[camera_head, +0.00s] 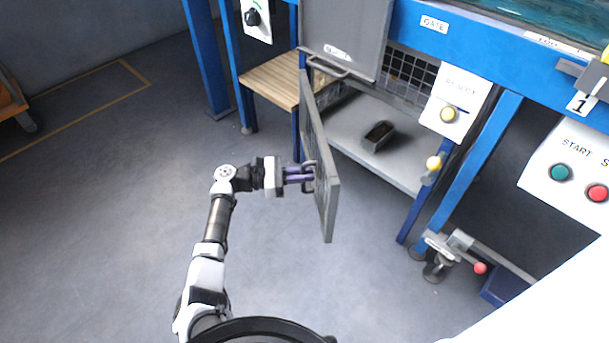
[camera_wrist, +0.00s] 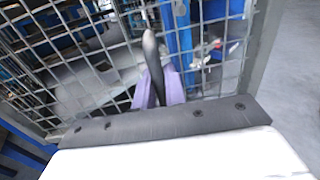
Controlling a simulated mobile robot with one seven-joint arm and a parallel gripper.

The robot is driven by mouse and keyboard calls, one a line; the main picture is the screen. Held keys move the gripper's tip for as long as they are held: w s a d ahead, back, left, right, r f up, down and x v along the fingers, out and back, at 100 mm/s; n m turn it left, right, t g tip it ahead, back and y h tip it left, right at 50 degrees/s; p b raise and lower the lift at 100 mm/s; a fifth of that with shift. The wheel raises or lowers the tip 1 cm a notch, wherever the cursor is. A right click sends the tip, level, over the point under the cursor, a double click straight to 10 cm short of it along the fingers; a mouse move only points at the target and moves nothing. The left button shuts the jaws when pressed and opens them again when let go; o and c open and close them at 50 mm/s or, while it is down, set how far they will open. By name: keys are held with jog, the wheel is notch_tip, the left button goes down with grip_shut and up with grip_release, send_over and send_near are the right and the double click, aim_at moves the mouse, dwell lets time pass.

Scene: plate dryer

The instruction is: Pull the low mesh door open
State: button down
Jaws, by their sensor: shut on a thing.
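The low mesh door (camera_head: 322,165) stands swung out from the blue machine frame, seen nearly edge-on in the head view. Its wire grid and grey edge fill much of the wrist view (camera_wrist: 256,60). My gripper (camera_head: 308,175) is at the door's outer side, shut on the door's dark handle (camera_wrist: 151,55). In the wrist view the purple fingers (camera_wrist: 160,88) close around the handle bar. The far ends of the fingertips are partly hidden behind the bar.
Behind the door is an open bay with a grey shelf (camera_head: 350,125) holding a small dark tray (camera_head: 378,136). A wooden slatted bench (camera_head: 272,80) stands left of it. Blue posts and button panels (camera_head: 455,105) are at right.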

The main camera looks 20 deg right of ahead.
jog(key=c, duration=1.5)
grip_release()
jog(key=shift+c, duration=0.2)
jog(key=b+v, duration=0.1)
jog(key=v, duration=1.3)
